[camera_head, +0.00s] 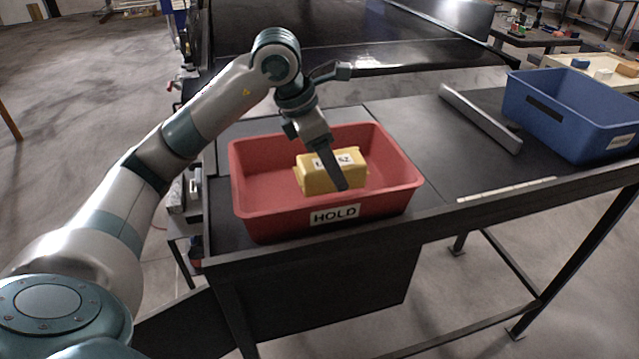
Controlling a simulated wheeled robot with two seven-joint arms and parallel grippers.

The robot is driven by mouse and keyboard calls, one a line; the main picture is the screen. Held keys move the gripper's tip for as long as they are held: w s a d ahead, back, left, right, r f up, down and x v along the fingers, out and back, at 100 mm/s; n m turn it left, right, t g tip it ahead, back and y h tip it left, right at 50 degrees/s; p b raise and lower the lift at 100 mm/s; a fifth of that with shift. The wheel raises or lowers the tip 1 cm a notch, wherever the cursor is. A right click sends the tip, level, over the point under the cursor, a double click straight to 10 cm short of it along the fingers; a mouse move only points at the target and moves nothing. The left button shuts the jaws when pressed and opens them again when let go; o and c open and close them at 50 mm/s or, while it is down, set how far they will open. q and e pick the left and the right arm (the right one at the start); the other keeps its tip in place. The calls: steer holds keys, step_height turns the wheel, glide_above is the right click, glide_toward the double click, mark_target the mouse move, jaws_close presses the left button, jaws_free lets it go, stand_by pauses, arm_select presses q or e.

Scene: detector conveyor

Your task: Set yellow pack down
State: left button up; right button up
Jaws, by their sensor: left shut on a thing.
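The yellow pack (313,180) has a white label with dark letters, partly hidden by a finger. It is inside the red bin (255,208) marked HOLD, near the middle. My left gripper (338,178) reaches down into the bin from above and is shut on the yellow pack. One dark finger crosses the pack's front; the other finger is hidden. I cannot tell whether the pack touches the bin floor. My right gripper does not show.
The red bin stands at the left end of a dark table (425,140). A grey bar (480,118) and a blue bin (570,115) are to the right. A pale strip (506,191) lies near the front edge. A dark conveyor (380,42) runs behind.

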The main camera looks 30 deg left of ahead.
arm_select(q)
steer(key=w+a+f, duration=0.1)
steer(key=w+a+f+b, duration=0.1)
steer(key=a, duration=0.1)
steer(key=w+a+f+b, duration=0.1)
steer(key=shift+w+a+f, duration=0.25)
steer(key=shift+a+f, duration=0.05)
steer(key=shift+a, duration=0.05)
steer(key=shift+w+a+f, duration=0.15)
steer(key=shift+w+a, duration=0.1)
steer(key=shift+a, duration=0.1)
step_height(320, 180, down, 3)
steer(key=shift+b, duration=0.85)
steer(key=shift+f, duration=0.5)
